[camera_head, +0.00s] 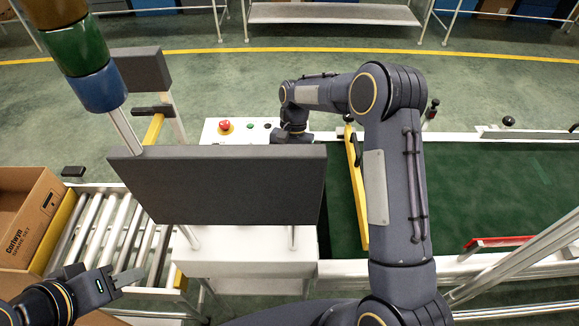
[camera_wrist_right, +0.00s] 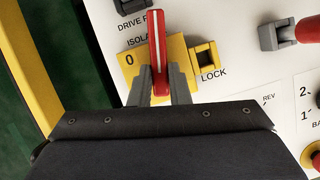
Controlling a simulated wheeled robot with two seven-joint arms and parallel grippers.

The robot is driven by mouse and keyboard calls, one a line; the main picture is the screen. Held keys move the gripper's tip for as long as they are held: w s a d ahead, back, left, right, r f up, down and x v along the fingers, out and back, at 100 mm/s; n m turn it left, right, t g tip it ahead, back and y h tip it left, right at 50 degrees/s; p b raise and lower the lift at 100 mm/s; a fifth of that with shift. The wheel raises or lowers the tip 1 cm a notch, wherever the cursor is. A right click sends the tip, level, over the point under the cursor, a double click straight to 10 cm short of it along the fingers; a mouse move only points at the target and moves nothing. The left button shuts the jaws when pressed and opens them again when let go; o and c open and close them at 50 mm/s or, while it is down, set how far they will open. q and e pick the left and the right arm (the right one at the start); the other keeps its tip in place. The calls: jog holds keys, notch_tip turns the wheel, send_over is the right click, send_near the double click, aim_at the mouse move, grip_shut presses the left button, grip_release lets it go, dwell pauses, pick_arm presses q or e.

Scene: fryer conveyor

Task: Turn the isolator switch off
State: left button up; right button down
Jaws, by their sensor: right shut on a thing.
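The isolator switch has a red handle (camera_wrist_right: 157,45) with a white line, set on a yellow plate (camera_wrist_right: 130,72) marked 0 at its left. In the right wrist view the handle stands nearly upright in the picture, its line pointing to the top. My right gripper (camera_wrist_right: 161,84) is shut on the handle's lower part, one grey finger on each side. In the head view my right wrist reaches down behind a dark grey panel, and its fingers and the switch are hidden. My left gripper (camera_head: 128,280) is low at the left, near the rollers, with nothing visible in it; its finger gap is unclear.
A yellow lock tab (camera_wrist_right: 206,57) is just right of the switch. A grey and red lever (camera_wrist_right: 285,33) stands further right. The dark panel (camera_head: 225,185) stands before the white control box. A red emergency button (camera_head: 225,126) is on that box. A cardboard box (camera_head: 30,205) is left.

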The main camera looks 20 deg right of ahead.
jog(key=shift+w+a+n+h, duration=0.1)
jog(key=shift+n+h, duration=0.4)
jog(key=shift+n, duration=0.8)
jog(key=c, duration=1.4)
grip_release()
jog(key=shift+o, duration=0.2)
jog(key=shift+r, duration=0.1)
jog(key=b+v, duration=0.1)
jog(key=v, duration=0.6)
jog(key=shift+w+r, duration=0.2)
jog(key=shift+r, duration=0.1)
